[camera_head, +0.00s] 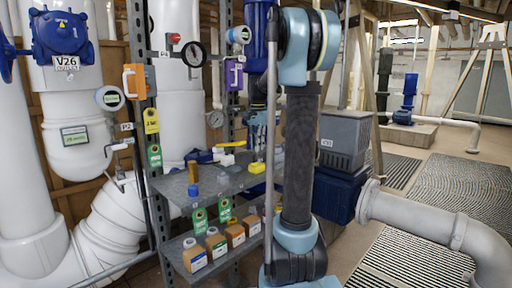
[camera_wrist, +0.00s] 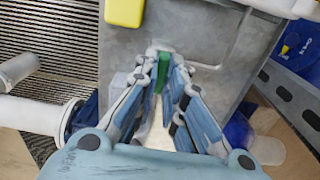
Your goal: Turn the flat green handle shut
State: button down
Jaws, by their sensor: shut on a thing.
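The green handle (camera_wrist: 163,72) shows in the wrist view as a narrow upright strip between my fingertips. My gripper (camera_wrist: 161,68) is shut on it, with a finger on each side. The fingers and the view from above hide most of the handle, so its turn angle cannot be told. In the head view my gripper (camera_head: 257,140) is partly behind my own arm, above the right end of the grey shelf. I cannot make out the green handle there.
A grey shelf (camera_head: 175,184) carries a yellow block (camera_head: 257,168), a yellow-handled valve (camera_head: 231,144) and small bottles. Several brown bottles (camera_head: 216,243) stand on the lower shelf. A blue crate (camera_head: 340,193) and a flanged white pipe (camera_head: 420,228) stand to the right.

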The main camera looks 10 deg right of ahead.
dwell(0.3)
jog(key=c, duration=1.7)
grip_release()
notch_tip(320, 180, up, 12)
jog(key=shift+f, duration=0.1)
jog(key=s+f+n, duration=0.3)
jog(key=s+f, duration=0.7)
jog(key=s, duration=0.1)
jog(key=s+f+n+t, duration=0.1)
jog(key=s+f+n, duration=0.3)
jog(key=s+f, duration=0.7)
jog(key=s+f+n+t, duration=0.1)
jog(key=s+f+n, duration=0.3)
jog(key=s+f, duration=0.6)
jog(key=shift+s+f, duration=0.15)
jog(key=shift+s, duration=0.65)
jog(key=shift+s+f, duration=0.1)
jog(key=shift+s, duration=0.7)
